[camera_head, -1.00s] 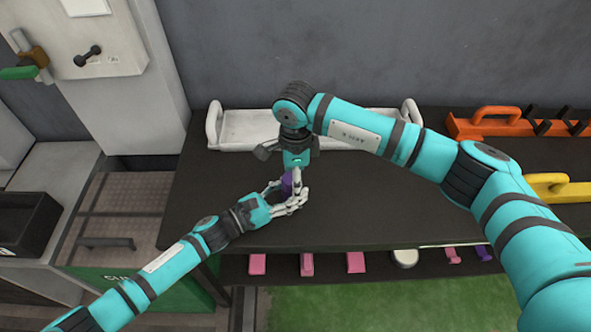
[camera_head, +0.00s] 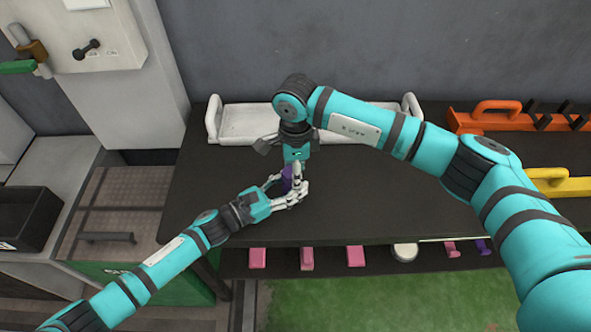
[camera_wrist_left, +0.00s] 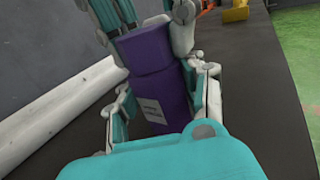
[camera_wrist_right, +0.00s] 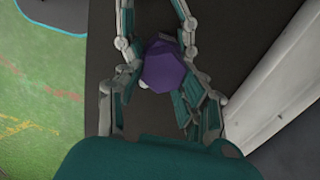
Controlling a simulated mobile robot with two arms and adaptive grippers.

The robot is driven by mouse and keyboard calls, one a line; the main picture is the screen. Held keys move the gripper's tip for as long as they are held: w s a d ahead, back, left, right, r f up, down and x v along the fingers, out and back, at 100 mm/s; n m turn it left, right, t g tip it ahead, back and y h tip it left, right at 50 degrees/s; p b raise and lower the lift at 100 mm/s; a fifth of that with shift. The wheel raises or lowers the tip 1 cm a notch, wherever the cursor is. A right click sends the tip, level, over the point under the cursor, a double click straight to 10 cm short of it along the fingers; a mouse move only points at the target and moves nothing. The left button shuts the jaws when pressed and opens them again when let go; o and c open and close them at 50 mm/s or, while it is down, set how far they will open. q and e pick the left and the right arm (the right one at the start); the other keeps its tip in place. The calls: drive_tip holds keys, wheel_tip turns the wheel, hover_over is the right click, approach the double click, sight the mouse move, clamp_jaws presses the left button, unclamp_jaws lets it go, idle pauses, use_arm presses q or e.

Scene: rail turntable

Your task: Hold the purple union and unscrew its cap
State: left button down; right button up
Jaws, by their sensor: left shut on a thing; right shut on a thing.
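The purple union (camera_head: 287,182) is held upright above the dark table, between my two hands. My left gripper (camera_head: 291,197) comes from the left and is shut on its lower body. In the left wrist view that body (camera_wrist_left: 160,98) carries a small pale label, and a separate purple upper part, the cap (camera_wrist_left: 144,46), sits on top of it. My right gripper (camera_head: 297,170) points down from above and is shut on the cap. In the right wrist view the cap's faceted purple end (camera_wrist_right: 169,68) lies between the right gripper's fingers. The fingers hide part of the union.
A white tray (camera_head: 240,138) lies behind the hands on the dark table (camera_head: 365,205). Orange (camera_head: 497,114) and yellow (camera_head: 560,183) handled holders stand at the right. Pink pieces and a white round piece (camera_head: 405,252) sit on a lower shelf. The tabletop right of the hands is clear.

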drive_tip(key=n, duration=0.5)
drive_tip(key=shift+w+n, duration=0.25)
drive_tip(key=shift+n, duration=0.15)
drive_tip(key=shift+a, duration=0.1)
drive_tip(key=shift+n, duration=0.3)
drive_tip(key=n, duration=0.5)
drive_tip(key=shift+w+a+n, duration=0.2)
drive_tip(key=shift+n, duration=0.1)
drive_tip(key=n, duration=0.5)
drive_tip(key=shift+a+n, duration=0.25)
drive_tip(key=shift+n, duration=0.05)
